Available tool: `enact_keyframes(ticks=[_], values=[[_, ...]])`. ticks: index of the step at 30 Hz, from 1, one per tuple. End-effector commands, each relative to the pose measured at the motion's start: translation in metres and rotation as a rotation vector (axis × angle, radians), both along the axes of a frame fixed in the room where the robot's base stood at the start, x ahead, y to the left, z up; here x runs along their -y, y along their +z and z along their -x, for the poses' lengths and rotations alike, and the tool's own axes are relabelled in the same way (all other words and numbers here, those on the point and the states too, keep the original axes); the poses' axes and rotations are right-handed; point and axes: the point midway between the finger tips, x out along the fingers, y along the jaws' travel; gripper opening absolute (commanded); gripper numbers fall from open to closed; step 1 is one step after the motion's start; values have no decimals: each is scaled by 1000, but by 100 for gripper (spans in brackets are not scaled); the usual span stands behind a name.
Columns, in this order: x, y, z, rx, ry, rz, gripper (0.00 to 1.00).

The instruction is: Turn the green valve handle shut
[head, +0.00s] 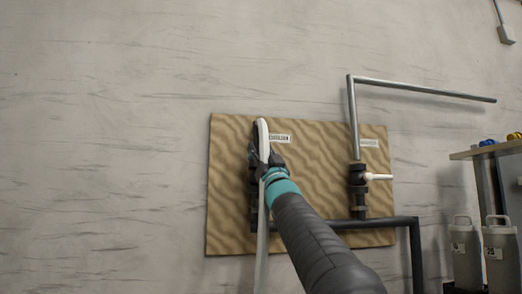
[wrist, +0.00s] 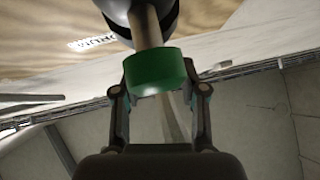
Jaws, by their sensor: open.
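A green handle end (wrist: 157,72) shows in the wrist view as a short thick cylinder on a brown stem (wrist: 147,25). The stem leads up to a dark rounded part at the top edge. My gripper (wrist: 165,92) is open, with one finger on each side of the green end. I cannot tell whether either finger touches it. In the head view my gripper (head: 267,157) is at the left part of a wooden board (head: 310,185) on the wall. There my gripper and arm hide the green handle and most of its valve.
A second valve (head: 357,185) with a white lever (head: 378,177) pointing right sits on the board's right side. A grey pipe (head: 352,115) rises from it and bends right. A dark pipe (head: 390,222) runs along the bottom. A bench (head: 485,152) and grey canisters (head: 466,250) stand far right.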

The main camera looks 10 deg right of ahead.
Motion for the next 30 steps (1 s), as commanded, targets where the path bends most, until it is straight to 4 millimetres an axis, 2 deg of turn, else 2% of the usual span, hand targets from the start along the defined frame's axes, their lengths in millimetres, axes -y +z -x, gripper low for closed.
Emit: enact_keyframes(ticks=[5,9,10,23,30], values=[[0,0,0,0,0,0,40],[0,0,0,0,0,0,5],[0,0,0,0,0,0,0],[2,-1,1,1,-1,-16,0],[15,-2,1,3,-11,-94,0]])
